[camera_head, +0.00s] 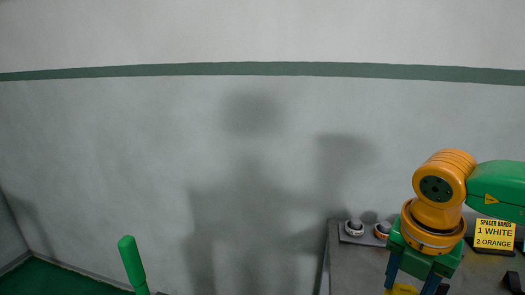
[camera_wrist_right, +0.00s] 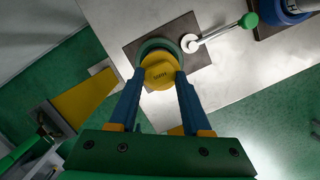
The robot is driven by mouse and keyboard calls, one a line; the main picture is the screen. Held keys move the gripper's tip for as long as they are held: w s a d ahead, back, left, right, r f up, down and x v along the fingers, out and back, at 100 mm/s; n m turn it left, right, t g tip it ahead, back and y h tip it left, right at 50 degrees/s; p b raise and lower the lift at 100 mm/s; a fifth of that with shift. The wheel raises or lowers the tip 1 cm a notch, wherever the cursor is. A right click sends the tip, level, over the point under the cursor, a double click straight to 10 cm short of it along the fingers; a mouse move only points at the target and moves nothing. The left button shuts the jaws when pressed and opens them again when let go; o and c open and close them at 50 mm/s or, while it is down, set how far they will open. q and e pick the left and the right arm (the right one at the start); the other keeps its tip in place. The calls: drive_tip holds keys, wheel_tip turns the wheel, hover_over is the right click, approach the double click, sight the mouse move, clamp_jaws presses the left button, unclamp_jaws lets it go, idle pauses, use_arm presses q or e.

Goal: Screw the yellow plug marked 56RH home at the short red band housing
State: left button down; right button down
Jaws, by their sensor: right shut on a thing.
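My right gripper (camera_wrist_right: 158,84) is shut on a round yellow plug (camera_wrist_right: 158,72), whose small dark marking is too fine to read surely. The plug lies over a dark green round housing (camera_wrist_right: 148,45) on a dark square plate, and partly covers it. I cannot tell whether it is seated in the housing. In the head view, my right gripper (camera_head: 408,284) points down at the bottom edge, with a bit of the yellow plug (camera_head: 402,290) between its blue fingers. No red band shows. My left gripper is not in view.
A white lever (camera_wrist_right: 215,35) with a green knob (camera_wrist_right: 249,20) extends beside the housing. A blue round body (camera_wrist_right: 285,10) stands at the upper right. Banded rings (camera_head: 355,228) sit on the grey table (camera_head: 345,265). A yellow sign (camera_head: 494,234) reads 1 white, 2 orange.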

drive_tip(key=m+p, duration=0.1)
drive_tip(key=m, duration=0.3)
drive_tip(key=shift+w+a+r+g, duration=0.1)
drive_tip(key=shift+w+g, duration=0.05)
drive_tip(key=shift+g, duration=0.25)
drive_tip(key=shift+m+h, duration=0.3)
drive_tip(key=shift+m, duration=0.1)
drive_tip(key=shift+r+m+g+p, duration=0.1)
drive_tip(key=shift+m+g+p, duration=0.2)
drive_tip(key=shift+m+p, duration=0.7)
drive_tip(key=shift+m, duration=1)
drive_tip(key=shift+w+f+m, duration=0.1)
drive_tip(key=shift+f+m, duration=0.15)
drive_tip(key=shift+m, duration=0.15)
drive_tip(key=m, duration=0.1)
drive_tip(key=m+p, duration=0.1)
drive_tip(key=shift+r+m+g+p, duration=0.25)
drive_tip(key=shift+m+g+p, duration=0.05)
drive_tip(key=shift+g, duration=0.1)
drive_tip(key=shift+w+f+m, duration=0.1)
drive_tip(key=shift+m, duration=0.6)
drive_tip(key=shift+f+m, duration=0.15)
drive_tip(key=shift+m, duration=0.15)
